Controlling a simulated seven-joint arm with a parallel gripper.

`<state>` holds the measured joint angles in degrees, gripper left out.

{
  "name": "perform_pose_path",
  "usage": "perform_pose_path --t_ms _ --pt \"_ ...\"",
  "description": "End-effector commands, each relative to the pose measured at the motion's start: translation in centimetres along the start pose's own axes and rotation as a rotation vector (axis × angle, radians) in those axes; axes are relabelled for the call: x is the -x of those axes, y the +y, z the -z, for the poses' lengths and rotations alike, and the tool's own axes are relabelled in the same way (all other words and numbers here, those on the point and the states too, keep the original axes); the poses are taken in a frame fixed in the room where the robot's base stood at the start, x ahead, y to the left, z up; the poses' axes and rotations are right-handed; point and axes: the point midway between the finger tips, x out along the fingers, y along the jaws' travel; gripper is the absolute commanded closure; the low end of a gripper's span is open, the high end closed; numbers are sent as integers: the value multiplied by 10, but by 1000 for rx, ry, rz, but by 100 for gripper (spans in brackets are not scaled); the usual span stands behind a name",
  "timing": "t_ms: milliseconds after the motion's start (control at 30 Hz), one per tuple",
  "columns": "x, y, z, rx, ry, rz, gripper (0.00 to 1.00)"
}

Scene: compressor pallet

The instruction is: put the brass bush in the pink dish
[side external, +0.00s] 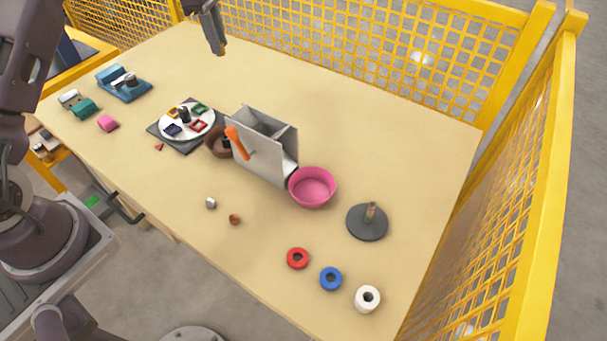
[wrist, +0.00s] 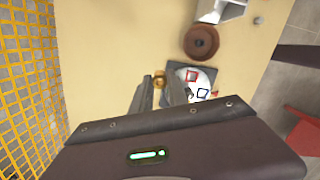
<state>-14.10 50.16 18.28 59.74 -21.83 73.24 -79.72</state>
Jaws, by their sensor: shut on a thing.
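My gripper (side external: 219,46) is high over the far side of the table, near the fence. It is shut on the brass bush (side external: 222,53), which shows as a small brownish tip below the fingers. In the wrist view my gripper (wrist: 161,86) holds the brass bush (wrist: 158,78) between its fingertips, and the fingers hide part of it. The pink dish (side external: 312,188) stands on the table right of the grey divided box, well to the right of my gripper. It looks empty. The wrist view does not show the dish.
A grey upright box (side external: 262,150) with an orange handle stands between my gripper and the dish. A brown bowl (wrist: 201,42) and a white disc on a dark plate (side external: 160,132) lie left of it. Yellow mesh fence (side external: 400,45) borders the table.

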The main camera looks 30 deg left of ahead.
Motion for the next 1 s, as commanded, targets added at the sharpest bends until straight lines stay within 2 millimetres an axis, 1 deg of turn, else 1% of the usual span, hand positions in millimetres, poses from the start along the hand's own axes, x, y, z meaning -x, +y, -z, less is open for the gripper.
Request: perform_pose_path --t_ms 100,133,367,467,567,600,667,700,767,800,900,1000 --pt "23 1 -3 -2 1 -5 100" --pt "26 0 -6 -5 0 -2 100" --pt "18 -19 -55 -58 -1 6 100" --pt "15 -32 -83 -90 -1 11 100" --pt "11 -51 -116 -132 -1 15 100" --pt "10 -61 -131 -151 -1 17 100" --pt "7 -78 -153 -182 -1 21 100" --pt "5 -90 -168 -202 -1 24 100" --pt "3 -108 -188 -233 -1 27 100" --pt "1 -121 -200 -252 -1 30 100" --pt "-2 -150 -224 -294 -1 35 100" --pt "-5 -174 -242 -329 -1 39 100"
